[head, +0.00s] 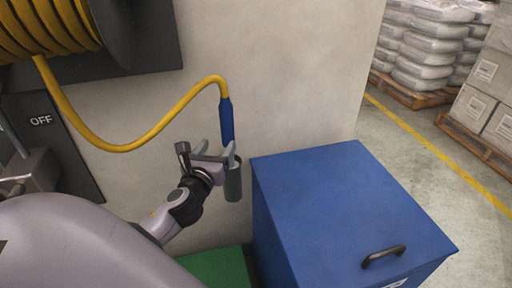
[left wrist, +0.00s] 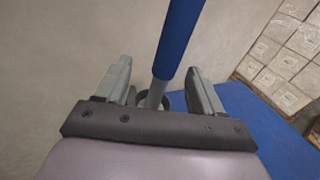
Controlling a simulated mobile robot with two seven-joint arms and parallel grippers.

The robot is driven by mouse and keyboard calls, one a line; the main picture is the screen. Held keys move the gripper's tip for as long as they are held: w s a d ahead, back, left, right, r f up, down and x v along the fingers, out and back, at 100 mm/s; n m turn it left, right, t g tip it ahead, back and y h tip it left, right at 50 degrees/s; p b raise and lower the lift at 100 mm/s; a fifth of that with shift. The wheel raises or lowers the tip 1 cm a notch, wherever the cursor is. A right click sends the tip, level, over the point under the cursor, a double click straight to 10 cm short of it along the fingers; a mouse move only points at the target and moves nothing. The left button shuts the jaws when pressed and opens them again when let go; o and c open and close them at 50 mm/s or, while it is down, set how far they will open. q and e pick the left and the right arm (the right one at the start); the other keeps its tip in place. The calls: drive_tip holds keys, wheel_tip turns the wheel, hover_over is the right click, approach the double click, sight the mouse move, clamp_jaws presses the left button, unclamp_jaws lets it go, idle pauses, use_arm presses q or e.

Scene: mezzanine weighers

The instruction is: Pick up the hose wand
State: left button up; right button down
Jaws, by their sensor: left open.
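The hose wand (head: 227,119) has a blue grip and hangs upright against the wall, its yellow hose (head: 152,142) curving up from the left. Its lower end goes into a grey cylindrical holder (head: 233,183). My left gripper (head: 229,152) is open at the wand, just below the blue grip. In the left wrist view the blue grip (left wrist: 177,38) and the grey tube below it (left wrist: 156,93) lie between the two open fingers (left wrist: 158,85), with gaps at both sides. My right gripper is not in view.
A blue lidded box (head: 335,205) with a dark handle stands right of the holder. A hose reel (head: 45,28) and a dark panel marked OFF (head: 60,150) are on the left. Stacked sacks (head: 425,50) and cartons (head: 485,95) stand on pallets at the back right.

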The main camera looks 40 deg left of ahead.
sight(224, 136)
use_arm(q)
drive_tip(key=shift+w+d+r+m+y, duration=0.15)
drive_tip(key=shift+w+r+m+y, duration=0.25)
drive_tip(key=shift+w, duration=0.3)
drive_tip(key=shift+x, duration=0.9)
drive_tip(key=shift+d+x, duration=0.2)
drive_tip(key=shift+x, duration=2.35)
drive_tip(key=shift+w+r, duration=0.15)
drive_tip(key=shift+r, duration=0.05)
clamp_jaws()
